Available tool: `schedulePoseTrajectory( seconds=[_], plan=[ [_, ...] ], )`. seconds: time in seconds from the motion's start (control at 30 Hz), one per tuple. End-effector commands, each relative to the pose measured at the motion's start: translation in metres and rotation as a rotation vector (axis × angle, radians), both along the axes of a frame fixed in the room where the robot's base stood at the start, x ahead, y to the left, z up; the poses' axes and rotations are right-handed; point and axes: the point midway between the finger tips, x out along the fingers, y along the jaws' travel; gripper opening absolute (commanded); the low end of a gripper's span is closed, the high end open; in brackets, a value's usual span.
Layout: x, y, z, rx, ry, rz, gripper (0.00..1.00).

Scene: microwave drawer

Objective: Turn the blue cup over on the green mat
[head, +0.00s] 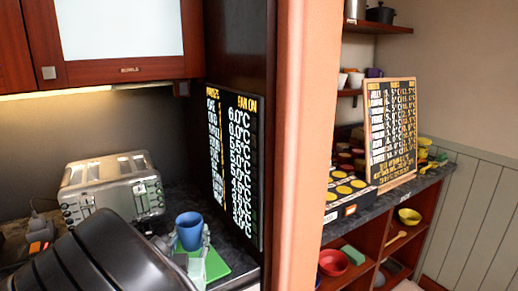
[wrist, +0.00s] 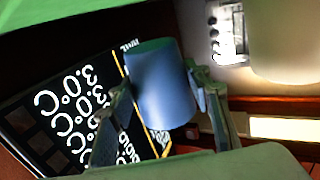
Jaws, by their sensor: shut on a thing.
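The blue cup (head: 189,229) is at the counter's right end in the head view, with what looks like its open mouth upward. The green mat (head: 215,266) shows below and to the right of it. My gripper (head: 192,238) has one finger on each side of the cup and is shut on it. In the wrist view, the cup (wrist: 160,85) fills the space between the two fingers of my gripper (wrist: 163,92). The fingers and my arm hide the cup's lower part and much of the mat. I cannot tell whether the cup touches the mat.
A silver toaster (head: 113,187) stands left of the cup. A black price board (head: 234,165) leans close behind and right of it, beside a wooden partition (head: 300,140). Another board and several bowls are on shelving beyond. Free counter around the cup is narrow.

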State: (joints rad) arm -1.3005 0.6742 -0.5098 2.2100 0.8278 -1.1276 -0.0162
Motion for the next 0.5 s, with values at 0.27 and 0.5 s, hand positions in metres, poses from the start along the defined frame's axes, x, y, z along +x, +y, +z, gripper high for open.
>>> schedulePoseTrajectory(
  seconds=[0.27, 0.5],
  plan=[
    [0.0, -0.001, 0.033, 0.001, 0.0, -0.001, 0.2],
    [0.0, -0.001, 0.05, 0.0, 0.0, -0.001, 0.2]
  ],
)
